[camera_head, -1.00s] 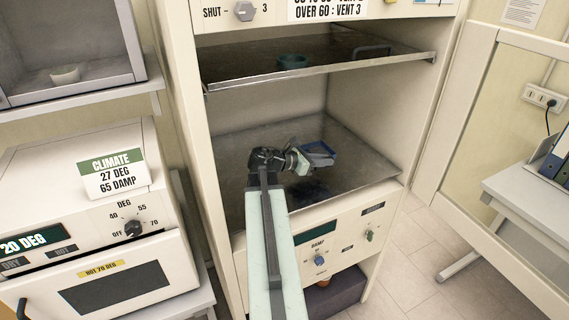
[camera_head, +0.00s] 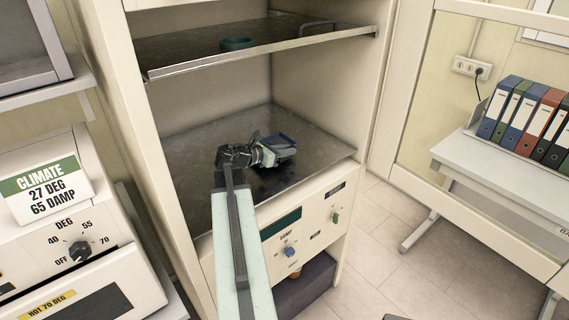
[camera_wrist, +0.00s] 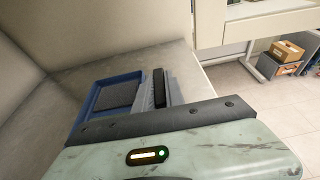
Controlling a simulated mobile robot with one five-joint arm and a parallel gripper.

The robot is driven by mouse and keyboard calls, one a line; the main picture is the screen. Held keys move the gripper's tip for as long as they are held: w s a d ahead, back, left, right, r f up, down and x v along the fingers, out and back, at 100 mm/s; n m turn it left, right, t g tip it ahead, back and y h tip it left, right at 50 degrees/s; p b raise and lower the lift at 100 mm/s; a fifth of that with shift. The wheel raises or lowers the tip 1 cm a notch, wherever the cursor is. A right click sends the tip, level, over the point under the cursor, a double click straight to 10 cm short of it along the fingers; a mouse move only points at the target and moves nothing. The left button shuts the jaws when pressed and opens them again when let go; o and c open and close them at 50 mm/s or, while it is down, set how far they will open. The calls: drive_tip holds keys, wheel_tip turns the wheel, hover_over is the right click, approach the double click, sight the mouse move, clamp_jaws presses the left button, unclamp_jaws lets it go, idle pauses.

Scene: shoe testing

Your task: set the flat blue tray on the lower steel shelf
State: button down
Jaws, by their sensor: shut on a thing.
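The flat blue tray (camera_head: 288,141) is inside the cabinet, over the lower steel shelf (camera_head: 190,165). My gripper (camera_head: 268,152) is shut on the tray's near side, and my arm reaches in from the front. In the wrist view the tray (camera_wrist: 104,97) shows its blue rim and dark grey inside, with a dark finger of my gripper (camera_wrist: 160,88) at its right side. A dark shadow lies on the shelf below the tray. It seems held a little above the surface; the exact gap cannot be told. My gripper hides part of the tray.
The upper shelf (camera_head: 190,48) holds a teal ring-shaped dish (camera_head: 237,43) and hangs above my arm. The cabinet's side walls bound the space. The lower shelf is bare around the tray. A control panel (camera_head: 300,230) is under its front edge.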

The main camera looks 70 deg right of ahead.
sight(288, 158)
wheel_tip(288, 158, down, 4)
drive_tip(key=b, duration=0.2)
drive_tip(key=shift+r+b, duration=0.15)
drive_tip(key=shift+b, duration=0.25)
drive_tip(key=shift+r, duration=0.2)
drive_tip(key=shift+f, duration=0.1)
drive_tip(key=c, duration=1.4)
unclamp_jaws()
drive_tip(key=shift+r+p, duration=0.25)
drive_tip(key=shift+p, duration=0.1)
drive_tip(key=p+v, duration=0.2)
drive_tip(key=v, duration=0.5)
drive_tip(key=shift+w+a+f, duration=0.1)
drive_tip(key=shift+w+a, duration=0.05)
drive_tip(key=shift+a, duration=0.1)
